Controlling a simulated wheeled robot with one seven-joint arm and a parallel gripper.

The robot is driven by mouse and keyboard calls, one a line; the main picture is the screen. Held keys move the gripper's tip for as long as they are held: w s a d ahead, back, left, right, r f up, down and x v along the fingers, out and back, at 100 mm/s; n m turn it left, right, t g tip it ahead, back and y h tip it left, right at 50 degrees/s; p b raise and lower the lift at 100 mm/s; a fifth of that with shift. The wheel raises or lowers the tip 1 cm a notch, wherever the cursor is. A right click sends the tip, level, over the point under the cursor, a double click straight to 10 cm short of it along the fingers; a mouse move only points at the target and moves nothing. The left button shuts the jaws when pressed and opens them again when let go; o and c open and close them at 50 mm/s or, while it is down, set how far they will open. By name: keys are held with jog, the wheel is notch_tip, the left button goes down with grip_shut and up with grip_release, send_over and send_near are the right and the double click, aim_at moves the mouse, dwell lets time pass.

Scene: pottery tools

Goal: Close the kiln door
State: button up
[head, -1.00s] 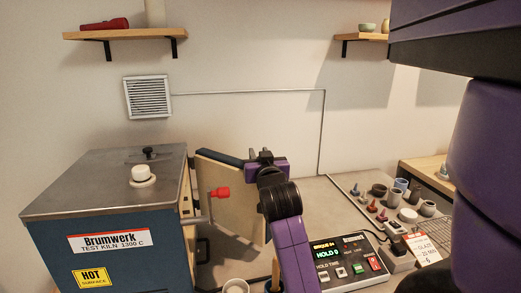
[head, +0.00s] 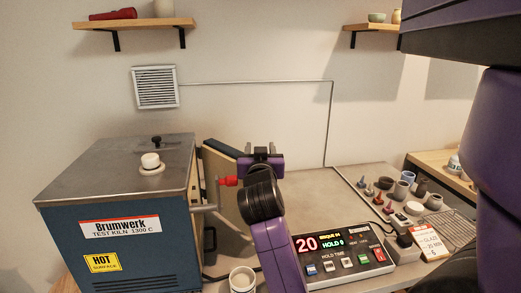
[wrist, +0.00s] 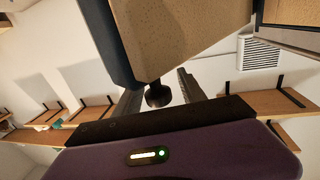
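The blue kiln (head: 130,262) with a grey metal top stands at the left in the head view. Its door (head: 222,165) stands open, swung out to the right, with its tan inner lining showing. In the wrist view the door (wrist: 185,35) fills the upper middle, with a dark blue outer layer. A dark round knob (wrist: 157,96) on the door sits between the fingers of my gripper (wrist: 160,86). The fingers are apart, and I see no clear grip on the knob. In the head view my gripper (head: 260,150) is at the door's right end.
A red-tipped handle (head: 228,181) sticks out beside the door. A control box (head: 343,258) with lit displays stands right of my arm. A white cup (head: 242,280) stands at the front. Small pots and tools (head: 395,192) lie on the right of the bench.

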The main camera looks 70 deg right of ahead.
notch_tip(320, 180, up, 20)
dwell(0.8)
jog(key=shift+c, duration=0.5)
